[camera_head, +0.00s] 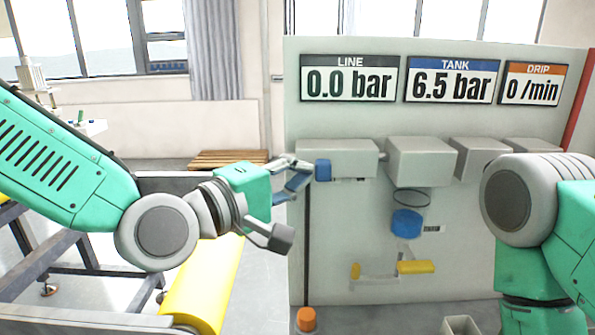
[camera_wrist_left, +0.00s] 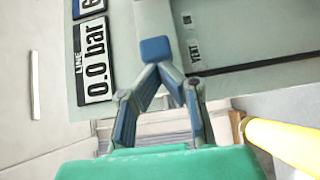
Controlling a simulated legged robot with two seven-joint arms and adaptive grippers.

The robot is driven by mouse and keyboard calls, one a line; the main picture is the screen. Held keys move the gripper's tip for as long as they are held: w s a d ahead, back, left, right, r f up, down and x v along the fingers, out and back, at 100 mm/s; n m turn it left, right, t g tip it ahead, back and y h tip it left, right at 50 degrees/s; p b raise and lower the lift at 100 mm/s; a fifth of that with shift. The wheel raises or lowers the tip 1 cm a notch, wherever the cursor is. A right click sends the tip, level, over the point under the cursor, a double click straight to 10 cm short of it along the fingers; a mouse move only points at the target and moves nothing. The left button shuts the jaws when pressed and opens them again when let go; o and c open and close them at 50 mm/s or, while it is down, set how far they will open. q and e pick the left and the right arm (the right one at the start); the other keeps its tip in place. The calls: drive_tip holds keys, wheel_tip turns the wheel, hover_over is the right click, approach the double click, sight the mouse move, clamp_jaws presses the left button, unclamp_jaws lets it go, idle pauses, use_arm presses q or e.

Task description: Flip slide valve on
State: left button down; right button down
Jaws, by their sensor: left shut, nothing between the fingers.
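A small blue block (camera_head: 323,170) sits at the left end of the leftmost grey box (camera_head: 350,160) on the panel; it looks like the slide valve's sliding part. It also shows in the left wrist view (camera_wrist_left: 156,50). My left gripper (camera_head: 306,170) is shut and empty, with its fingertips at the block's left side. In the left wrist view the fingertips (camera_wrist_left: 160,70) meet right at the block; I cannot tell whether they touch it. My right arm shows at the right, but its gripper is out of view. The LINE display (camera_head: 349,78) reads 0.0 bar.
The TANK display (camera_head: 452,80) reads 6.5 bar and the DRIP display (camera_head: 531,84) 0 /min. Below the boxes are a blue bowl (camera_head: 407,222) and a yellow handle (camera_head: 416,267). A yellow roller (camera_head: 205,280) lies below my left arm.

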use_arm(q)
drive_tip(key=d, duration=0.5)
drive_tip(key=shift+w, duration=0.1)
drive_tip(key=shift+d, duration=0.35)
use_arm(e)
drive_tip(key=shift+a, duration=0.4)
use_arm(q)
drive_tip(key=shift+a, duration=0.2)
use_arm(e)
drive_tip(key=shift+w+a+f, duration=0.1)
